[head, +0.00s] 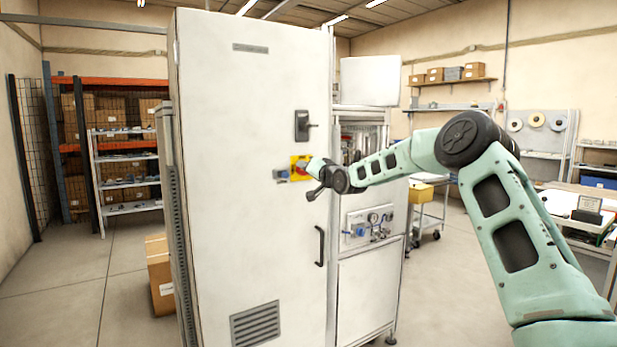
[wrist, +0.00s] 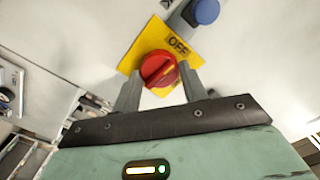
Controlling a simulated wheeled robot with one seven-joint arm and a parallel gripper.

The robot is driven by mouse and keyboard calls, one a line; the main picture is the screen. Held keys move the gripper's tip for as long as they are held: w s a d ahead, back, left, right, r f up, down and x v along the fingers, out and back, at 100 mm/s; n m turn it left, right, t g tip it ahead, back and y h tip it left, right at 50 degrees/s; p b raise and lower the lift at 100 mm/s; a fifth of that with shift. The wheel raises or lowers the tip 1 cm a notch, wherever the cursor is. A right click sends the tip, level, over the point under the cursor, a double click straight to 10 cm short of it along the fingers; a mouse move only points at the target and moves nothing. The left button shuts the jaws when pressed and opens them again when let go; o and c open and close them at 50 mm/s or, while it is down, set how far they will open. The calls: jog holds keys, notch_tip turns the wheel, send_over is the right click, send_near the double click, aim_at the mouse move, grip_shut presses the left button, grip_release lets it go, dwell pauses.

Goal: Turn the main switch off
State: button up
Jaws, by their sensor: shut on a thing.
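The main switch is a red rotary knob (wrist: 159,69) on a yellow plate (wrist: 150,36) marked OFF. In the head view the yellow plate (head: 294,161) shows on the front of the tall white cabinet, at mid height, with the knob mostly hidden behind my gripper (head: 311,170). In the wrist view my gripper (wrist: 162,76) has one finger on each side of the knob and is shut on it. The OFF lettering lies up and right of the knob. I cannot tell for sure which position the knob points to.
A blue round button (wrist: 206,11) sits beside the yellow plate. The white cabinet (head: 230,130) has a black latch (head: 302,125) above the switch and a black handle (head: 320,246) below. Cardboard boxes (head: 160,272) stand at its left. A workbench (head: 565,203) is at right.

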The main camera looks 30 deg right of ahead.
jog(key=shift+n, duration=0.4)
jog(key=o, duration=1)
jog(key=s+b, duration=0.3)
jog(key=s, duration=1.4)
jog(key=shift+s+d, duration=0.2)
jog(key=shift+d, duration=0.05)
